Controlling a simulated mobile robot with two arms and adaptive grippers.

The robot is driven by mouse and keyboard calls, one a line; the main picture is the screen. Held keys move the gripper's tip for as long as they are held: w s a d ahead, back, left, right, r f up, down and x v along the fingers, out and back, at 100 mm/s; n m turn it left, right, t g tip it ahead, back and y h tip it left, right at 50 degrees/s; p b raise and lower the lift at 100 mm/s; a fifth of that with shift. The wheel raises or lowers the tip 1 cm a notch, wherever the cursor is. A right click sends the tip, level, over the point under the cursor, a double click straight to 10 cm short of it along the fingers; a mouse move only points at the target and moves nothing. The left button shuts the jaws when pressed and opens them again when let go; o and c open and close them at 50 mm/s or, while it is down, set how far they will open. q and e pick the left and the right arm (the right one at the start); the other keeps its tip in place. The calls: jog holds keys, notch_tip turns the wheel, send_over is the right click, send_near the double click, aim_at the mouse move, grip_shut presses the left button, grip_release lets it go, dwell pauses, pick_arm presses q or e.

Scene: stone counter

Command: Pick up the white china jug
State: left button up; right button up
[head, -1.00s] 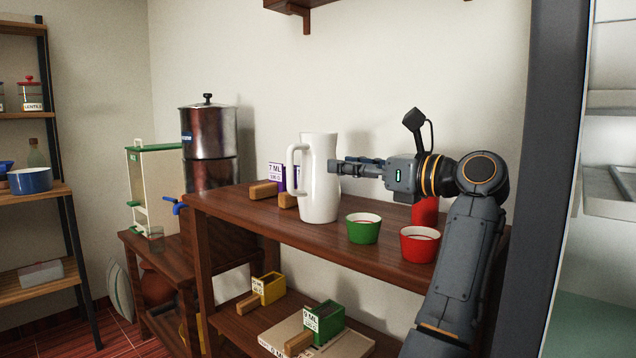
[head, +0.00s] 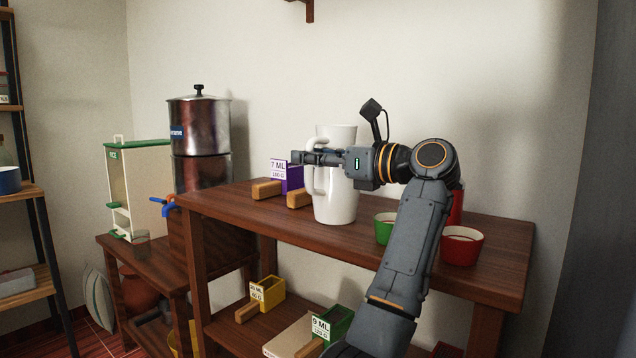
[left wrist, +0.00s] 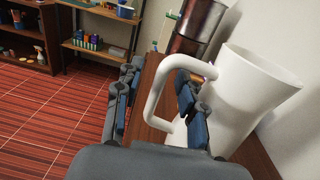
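The white china jug (head: 338,203) stands upright on the top of the dark wooden shelf unit, its handle on its left side. My left gripper (head: 308,157) reaches across the front of the jug at the height of the upper handle. In the left wrist view the gripper (left wrist: 157,108) is open, with the jug handle (left wrist: 156,93) between its two fingers and the jug body (left wrist: 232,95) beyond the right finger. I cannot tell whether either finger touches the handle. My right gripper is not in view.
A purple scoop box (head: 290,178) with wooden blocks stands left of the jug. A green cup (head: 383,228) and a red cup (head: 461,246) stand to the right, partly behind my arm. A metal urn (head: 199,140) is farther left. The wall is close behind.

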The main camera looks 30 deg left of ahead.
pick_arm(q)
jog(key=shift+d+r, duration=0.1)
jog(key=shift+d, duration=0.2)
grip_shut()
jog(key=shift+r, duration=0.1)
